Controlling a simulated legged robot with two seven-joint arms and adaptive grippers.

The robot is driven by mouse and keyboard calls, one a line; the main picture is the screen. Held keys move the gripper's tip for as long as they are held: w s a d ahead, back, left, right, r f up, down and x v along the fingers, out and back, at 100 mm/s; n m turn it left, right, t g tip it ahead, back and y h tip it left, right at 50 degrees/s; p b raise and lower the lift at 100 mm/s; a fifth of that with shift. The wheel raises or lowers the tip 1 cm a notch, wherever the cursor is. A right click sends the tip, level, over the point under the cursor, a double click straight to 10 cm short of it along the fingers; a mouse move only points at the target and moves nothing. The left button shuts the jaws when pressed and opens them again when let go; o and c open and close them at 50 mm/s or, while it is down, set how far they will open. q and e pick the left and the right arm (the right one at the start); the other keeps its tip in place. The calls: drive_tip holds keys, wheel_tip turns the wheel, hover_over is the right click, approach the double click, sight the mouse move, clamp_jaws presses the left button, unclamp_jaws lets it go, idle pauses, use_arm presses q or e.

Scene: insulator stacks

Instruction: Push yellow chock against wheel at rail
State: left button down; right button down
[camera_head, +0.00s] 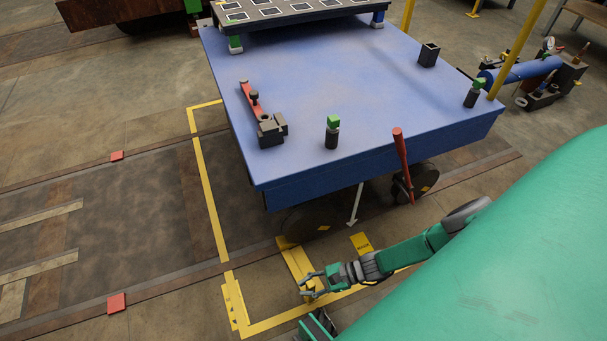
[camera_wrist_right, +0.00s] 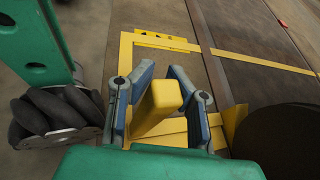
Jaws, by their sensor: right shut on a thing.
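The yellow chock (camera_head: 297,262) lies on the floor below the near edge of the blue cart, its far end beside the dark wheel (camera_head: 308,223). In the right wrist view, a yellow wedge part (camera_wrist_right: 234,120) borders the wheel (camera_wrist_right: 285,135); I cannot tell whether they touch. My right gripper (camera_head: 307,284) is low at the chock's near end. In the wrist view, its fingers (camera_wrist_right: 163,74) are shut around the chock's upright yellow post (camera_wrist_right: 158,103). The post's lower part is partly hidden. My left gripper is not in view.
The rail (camera_head: 190,291) runs past the wheel. Yellow floor lines (camera_head: 207,185) frame the spot. The blue cart (camera_head: 330,90) overhangs the wheel, with a red lever (camera_head: 401,150) at its near edge. A yellow block (camera_head: 361,243) lies right of the chock. Floor to the left is mostly free.

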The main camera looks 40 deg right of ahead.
drive_tip(key=shift+d+f, duration=0.1)
drive_tip(key=shift+d, duration=0.3)
drive_tip(key=c, duration=1.5)
unclamp_jaws()
drive_tip(key=shift+o, duration=0.2)
drive_tip(key=shift+s, duration=0.15)
drive_tip(key=v, duration=1.2)
wheel_tip(320, 180, up, 8)
drive_tip(key=p, duration=0.7)
